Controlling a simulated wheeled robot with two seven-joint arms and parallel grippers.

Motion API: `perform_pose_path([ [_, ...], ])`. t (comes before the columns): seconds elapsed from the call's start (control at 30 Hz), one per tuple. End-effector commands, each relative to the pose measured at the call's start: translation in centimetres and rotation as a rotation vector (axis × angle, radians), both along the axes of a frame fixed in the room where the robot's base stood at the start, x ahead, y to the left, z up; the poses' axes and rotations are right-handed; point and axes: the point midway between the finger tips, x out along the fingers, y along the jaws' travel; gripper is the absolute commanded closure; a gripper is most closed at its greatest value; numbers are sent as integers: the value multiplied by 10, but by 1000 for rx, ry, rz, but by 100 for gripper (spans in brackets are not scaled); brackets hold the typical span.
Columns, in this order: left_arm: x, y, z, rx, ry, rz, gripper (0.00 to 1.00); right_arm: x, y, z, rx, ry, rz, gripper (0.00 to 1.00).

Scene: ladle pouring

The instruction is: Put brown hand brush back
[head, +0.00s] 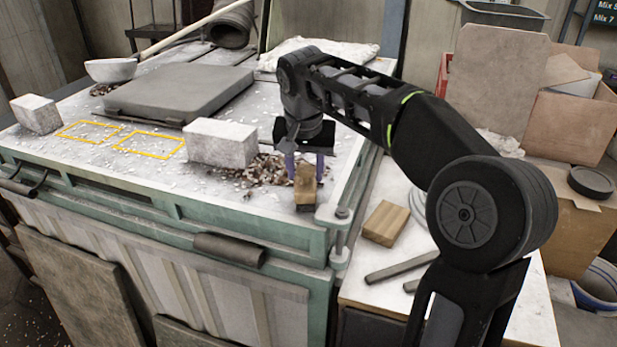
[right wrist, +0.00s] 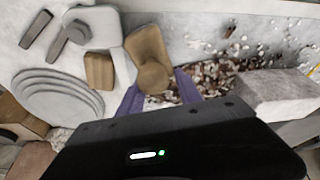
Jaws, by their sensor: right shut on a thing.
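The brown hand brush (head: 305,184) is at the front right corner of the green-edged bench, beside a patch of brown and white debris (head: 258,172). My right gripper (head: 305,166) reaches down over it and is shut on it, with one purple finger on each side. Its dark lower end is at or near the bench top; I cannot tell whether it touches. In the right wrist view the brush (right wrist: 148,50) shows between the purple fingers (right wrist: 160,92), with the debris to its right. My left gripper is not in view.
A pale block (head: 221,143) stands left of the debris. Yellow outlines (head: 150,145), a grey slab (head: 180,94) and a bowl (head: 110,70) lie farther left. A lower white side table (head: 372,278) at right holds a wooden block (head: 385,222) and dark bars (head: 400,268).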

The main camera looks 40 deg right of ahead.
Motion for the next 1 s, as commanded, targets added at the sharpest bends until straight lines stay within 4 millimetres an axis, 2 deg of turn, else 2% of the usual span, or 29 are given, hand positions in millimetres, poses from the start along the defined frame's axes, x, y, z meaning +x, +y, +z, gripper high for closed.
perform_pose_path([
  [0.37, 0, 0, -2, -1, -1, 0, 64, 0, 0, -3, 1, -1, 0, 100],
  [0.4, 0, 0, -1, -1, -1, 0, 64, 0, 0, -2, 1, -1, 0, 55],
  [0.63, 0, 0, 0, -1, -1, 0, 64, 0, 0, -1, 1, -1, 0, 36],
  [1.0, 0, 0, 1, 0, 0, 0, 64, 0, 1, 4, 0, -1, 0, 36],
])
